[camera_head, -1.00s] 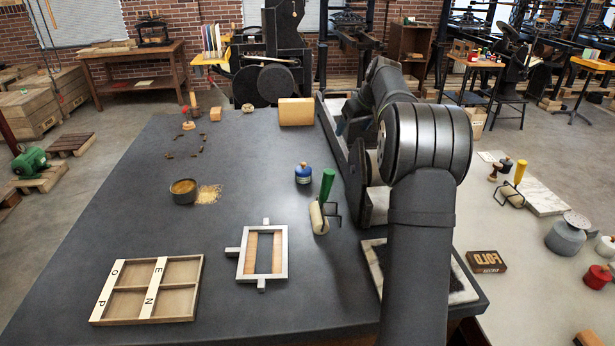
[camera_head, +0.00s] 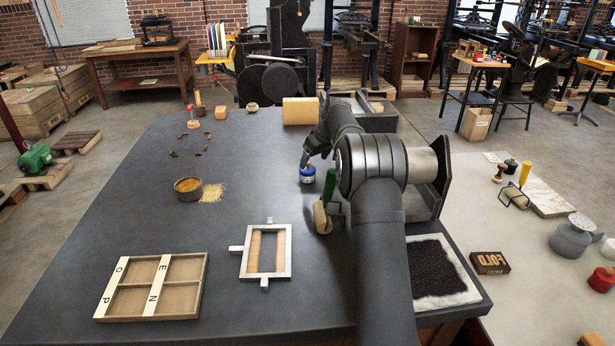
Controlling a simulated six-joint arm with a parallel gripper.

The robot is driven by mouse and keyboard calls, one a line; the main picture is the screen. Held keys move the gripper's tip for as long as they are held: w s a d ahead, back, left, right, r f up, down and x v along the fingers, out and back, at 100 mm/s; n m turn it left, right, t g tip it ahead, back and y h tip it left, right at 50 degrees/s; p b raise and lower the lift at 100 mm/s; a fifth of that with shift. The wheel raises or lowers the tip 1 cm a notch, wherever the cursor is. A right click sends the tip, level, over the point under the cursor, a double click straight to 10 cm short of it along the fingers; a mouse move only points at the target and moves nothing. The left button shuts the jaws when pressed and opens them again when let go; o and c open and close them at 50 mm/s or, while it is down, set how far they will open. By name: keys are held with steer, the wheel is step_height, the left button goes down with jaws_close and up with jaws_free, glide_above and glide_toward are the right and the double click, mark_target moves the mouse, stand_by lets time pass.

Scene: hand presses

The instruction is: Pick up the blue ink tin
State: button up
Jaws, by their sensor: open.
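The blue ink tin (camera_head: 307,176) stands upright on the dark table, right of its middle. My gripper (camera_head: 304,161) is open and pointing down at the top of the tin, where it hides most of the knob. I cannot tell whether the fingers touch the tin or are just above it.
A metal frame (camera_head: 286,262), a compartment tray (camera_head: 152,287) and a bowl (camera_head: 188,190) are to the left. A tan block (camera_head: 300,111) stands behind. The table left of the tin is clear.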

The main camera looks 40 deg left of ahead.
mark_target(309, 165)
steer(key=x, duration=0.7)
steer(key=shift+s+a, duration=0.15)
steer(key=shift+a, duration=0.2)
steer(key=shift+c, duration=0.2)
steer(key=c, duration=1.2)
step_height(309, 165, up, 10)
steer(key=shift+r, duration=0.1)
